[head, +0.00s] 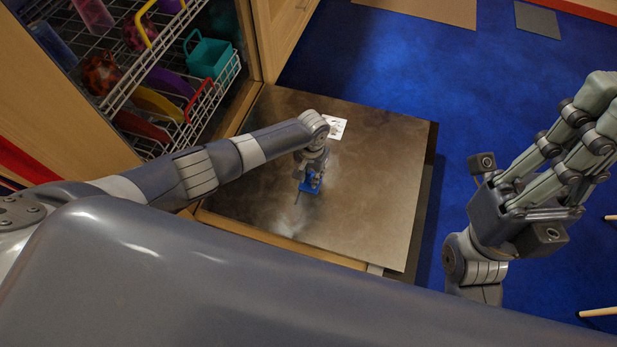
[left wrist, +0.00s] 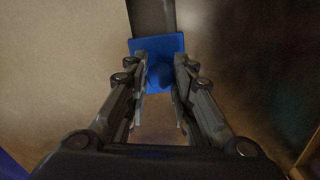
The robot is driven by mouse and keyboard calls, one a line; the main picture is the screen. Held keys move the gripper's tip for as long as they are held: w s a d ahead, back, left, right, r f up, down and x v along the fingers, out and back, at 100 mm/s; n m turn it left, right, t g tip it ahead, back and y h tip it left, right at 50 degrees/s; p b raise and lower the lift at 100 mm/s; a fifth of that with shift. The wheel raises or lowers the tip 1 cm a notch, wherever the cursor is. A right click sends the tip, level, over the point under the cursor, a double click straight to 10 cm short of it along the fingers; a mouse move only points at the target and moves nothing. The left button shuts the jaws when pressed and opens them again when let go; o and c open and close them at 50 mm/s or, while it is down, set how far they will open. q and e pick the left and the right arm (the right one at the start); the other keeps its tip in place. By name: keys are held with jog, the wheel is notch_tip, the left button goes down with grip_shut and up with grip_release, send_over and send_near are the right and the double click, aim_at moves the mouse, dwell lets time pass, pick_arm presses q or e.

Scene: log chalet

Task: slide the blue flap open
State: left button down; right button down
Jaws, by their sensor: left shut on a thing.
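The blue flap (head: 306,187) is a small blue plate on the top of a low metal-topped unit (head: 380,190). My left gripper (head: 315,180) reaches down to it from above. In the left wrist view the flap (left wrist: 140,44) lies between and beyond the fingers (left wrist: 159,85). A rounded blue knob (left wrist: 158,75) on it sits between the fingertips, and the gripper is shut on it. A dark strip (left wrist: 153,17) shows beside the flap. My right gripper (head: 585,120) is raised at the right, away from the unit, with nothing visible in it; its finger gap is unclear.
A white printed card (head: 337,128) lies on the metal top behind my left gripper. An open cabinet with wire racks (head: 200,110) stands at the left, holding a teal basket (head: 208,58) and other coloured items. Blue carpet (head: 400,60) lies behind and right of the unit.

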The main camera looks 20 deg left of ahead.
pick_arm(q)
jog(key=shift+w+d+r, duration=0.1)
jog(key=shift+w, duration=0.65)
jog(key=c, duration=1.3)
grip_release()
jog(key=shift+s, duration=0.1)
jog(key=shift+c, duration=0.2)
notch_tip(320, 180, up, 12)
